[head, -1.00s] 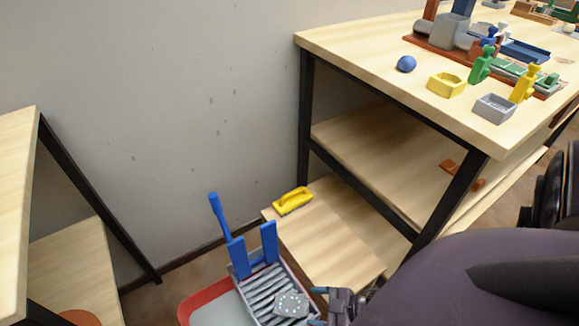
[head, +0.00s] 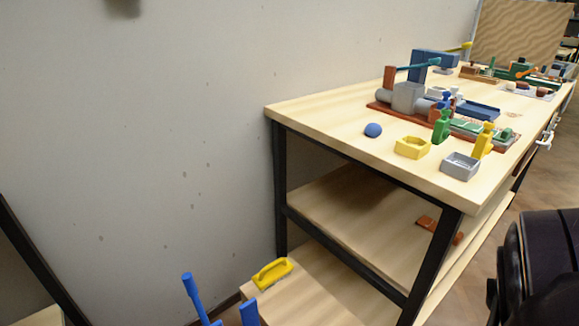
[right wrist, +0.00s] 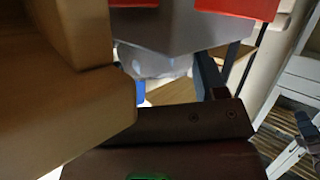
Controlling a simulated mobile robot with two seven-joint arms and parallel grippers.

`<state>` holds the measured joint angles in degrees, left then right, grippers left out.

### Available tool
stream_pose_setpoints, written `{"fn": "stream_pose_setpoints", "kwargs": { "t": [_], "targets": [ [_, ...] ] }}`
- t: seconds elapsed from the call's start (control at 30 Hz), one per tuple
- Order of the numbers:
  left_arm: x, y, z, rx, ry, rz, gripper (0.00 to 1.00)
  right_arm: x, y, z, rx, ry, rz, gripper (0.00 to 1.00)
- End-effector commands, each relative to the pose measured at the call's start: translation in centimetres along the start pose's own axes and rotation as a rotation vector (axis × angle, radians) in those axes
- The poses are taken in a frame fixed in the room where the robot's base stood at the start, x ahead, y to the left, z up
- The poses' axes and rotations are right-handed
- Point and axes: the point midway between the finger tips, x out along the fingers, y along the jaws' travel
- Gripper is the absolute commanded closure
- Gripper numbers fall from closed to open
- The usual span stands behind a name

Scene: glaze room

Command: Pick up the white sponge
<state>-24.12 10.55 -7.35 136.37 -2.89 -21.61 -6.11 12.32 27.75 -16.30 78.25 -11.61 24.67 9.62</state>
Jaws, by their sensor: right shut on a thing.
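My right gripper shows only in close-up in the right wrist view, where its two fingertips cannot be told apart clearly. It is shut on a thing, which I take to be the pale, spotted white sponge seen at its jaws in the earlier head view. A pale whitish shape (right wrist: 152,62) shows below a grey surface in the right wrist view; I cannot tell for sure that it is the sponge. The head view shows neither the sponge nor either gripper now.
A wooden table (head: 330,125) holds a blue ball (head: 373,130), a yellow tray (head: 412,148) and a grey tray (head: 461,166). A blue upright handle (head: 193,297) stands at the bottom edge. Bare wall fills the left.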

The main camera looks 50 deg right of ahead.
Motion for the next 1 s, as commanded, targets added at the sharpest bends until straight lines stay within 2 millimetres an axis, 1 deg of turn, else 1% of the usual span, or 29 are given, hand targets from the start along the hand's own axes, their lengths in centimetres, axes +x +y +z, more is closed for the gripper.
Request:
{"fn": "stream_pose_setpoints", "kwargs": {
  "t": [0.17,0.37,0.5,0.7,0.8,0.9,1.0],
  "targets": [
    [-0.2,-0.3,-1.0,-0.021,0.016,-0.009,0.09,-0.6,0.8,-2.2,-0.007,0.009,0.003,0.61],
    [-0.8,-0.8,-1.5,-0.063,0.015,-0.019,0.09,-2.2,2.1,-6.7,-0.012,0.016,0.006,0.61],
    [-1.6,-1.0,-0.9,-0.099,-0.014,-0.022,0.09,-3.7,2.9,-10.1,-0.011,0.016,0.006,0.61],
    [-2.3,-1.3,-0.1,-0.143,-0.044,-0.026,0.09,-5.5,3.8,-14.2,-0.008,0.013,0.004,0.61],
    [-2.5,-1.3,0.3,-0.157,-0.059,-0.027,0.09,-6.2,4.1,-15.7,-0.006,0.011,0.003,0.61],
    [-2.6,-1.3,0.6,-0.166,-0.072,-0.028,0.09,-6.8,4.4,-16.8,-0.006,0.007,0.003,0.61],
    [-2.8,-1.4,0.6,-0.168,-0.071,-0.03,0.09,-7.1,4.5,-17.5,-0.003,0.005,0.002,0.61]
  ]
}}
